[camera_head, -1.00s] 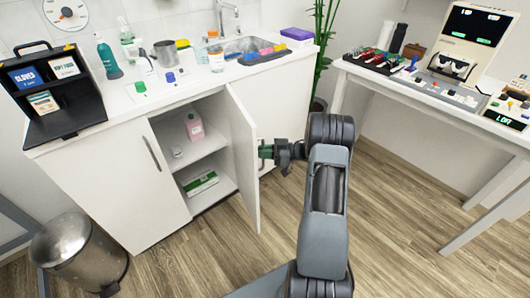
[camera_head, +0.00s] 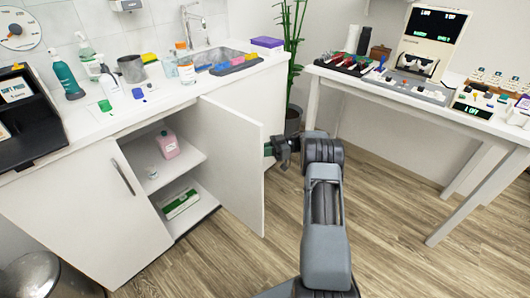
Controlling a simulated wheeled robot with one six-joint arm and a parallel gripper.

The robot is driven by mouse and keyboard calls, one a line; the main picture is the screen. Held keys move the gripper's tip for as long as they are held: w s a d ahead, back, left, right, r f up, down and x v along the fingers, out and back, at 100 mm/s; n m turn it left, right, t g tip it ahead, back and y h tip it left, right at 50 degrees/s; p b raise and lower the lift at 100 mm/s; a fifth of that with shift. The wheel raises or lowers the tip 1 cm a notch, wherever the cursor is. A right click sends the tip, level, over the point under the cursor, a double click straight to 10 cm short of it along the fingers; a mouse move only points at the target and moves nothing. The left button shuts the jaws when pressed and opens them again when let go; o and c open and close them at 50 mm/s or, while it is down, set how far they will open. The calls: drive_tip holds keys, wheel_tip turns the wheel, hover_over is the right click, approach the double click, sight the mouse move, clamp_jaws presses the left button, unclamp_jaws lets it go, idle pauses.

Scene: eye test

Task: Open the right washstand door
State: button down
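The right washstand door (camera_head: 232,160) stands open, swung out from the white washstand cabinet, with its inner face toward me. My gripper (camera_head: 270,149) is beside the door's free edge, at about its upper part, on the outer-face side. The left washstand door (camera_head: 95,215) is shut, with a metal handle (camera_head: 122,177).
Inside the cabinet are a pink bottle (camera_head: 167,146) and a green-white box (camera_head: 180,204). Bottles and a sink (camera_head: 215,57) are on top. A metal bin (camera_head: 40,278) stands at lower left, a white table (camera_head: 335,76) at right. The wooden floor (camera_head: 400,240) between is clear.

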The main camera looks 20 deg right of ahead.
drive_tip(key=shift+w+a+r, duration=0.1)
drive_tip(key=shift+a, duration=0.05)
drive_tip(key=c, duration=1.4)
unclamp_jaws()
drive_tip(key=shift+w+a, duration=0.1)
drive_tip(key=shift+a, duration=0.05)
drive_tip(key=shift+o, duration=1)
drive_tip(key=shift+d, duration=0.35)
